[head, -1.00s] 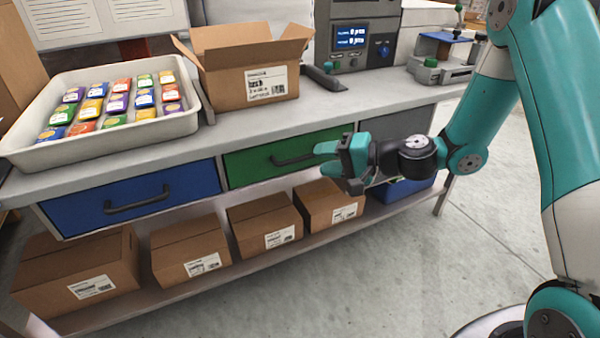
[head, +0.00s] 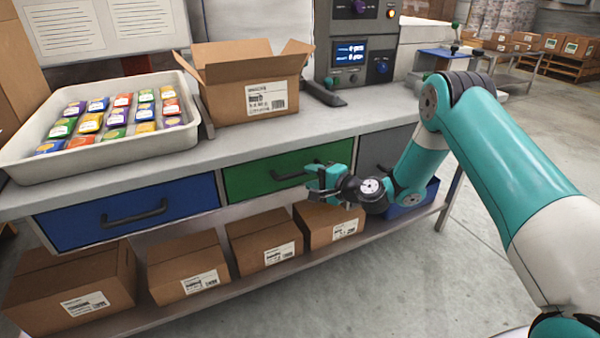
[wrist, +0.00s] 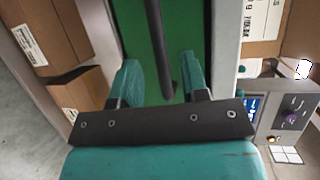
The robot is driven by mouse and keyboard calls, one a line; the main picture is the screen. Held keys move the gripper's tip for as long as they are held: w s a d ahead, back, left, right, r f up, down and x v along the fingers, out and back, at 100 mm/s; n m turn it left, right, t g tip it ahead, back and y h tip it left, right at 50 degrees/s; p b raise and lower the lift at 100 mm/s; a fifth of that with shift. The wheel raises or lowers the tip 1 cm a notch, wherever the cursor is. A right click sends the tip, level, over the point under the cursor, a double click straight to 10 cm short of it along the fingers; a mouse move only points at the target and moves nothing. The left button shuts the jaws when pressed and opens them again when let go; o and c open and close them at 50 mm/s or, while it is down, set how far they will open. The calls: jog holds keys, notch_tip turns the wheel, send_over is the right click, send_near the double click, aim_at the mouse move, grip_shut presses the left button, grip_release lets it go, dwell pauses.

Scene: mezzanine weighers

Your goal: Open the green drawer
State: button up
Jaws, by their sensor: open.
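The green drawer (head: 245,182) is the middle one under the bench top, and its front looks flush with the blue drawer beside it. Its dark bar handle (head: 288,176) is partly hidden by my gripper (head: 318,178), which is at the handle's right end in the head view. In the wrist view the green front (wrist: 130,25) fills the upper middle. The handle (wrist: 155,40) runs down from the top edge, between the lines of my open gripper's two teal fingers (wrist: 159,68). I cannot tell whether the fingers touch it.
A blue drawer (head: 70,218) is to the left and a grey front (head: 385,148) to the right. Cardboard boxes (head: 265,230) stand on the shelf below. A tray of colourful packets (head: 25,170) and an open carton (head: 225,105) are on the bench. The floor in front is clear.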

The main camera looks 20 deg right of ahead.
aim_at(302, 174)
jog(key=x, duration=0.5)
grip_shut()
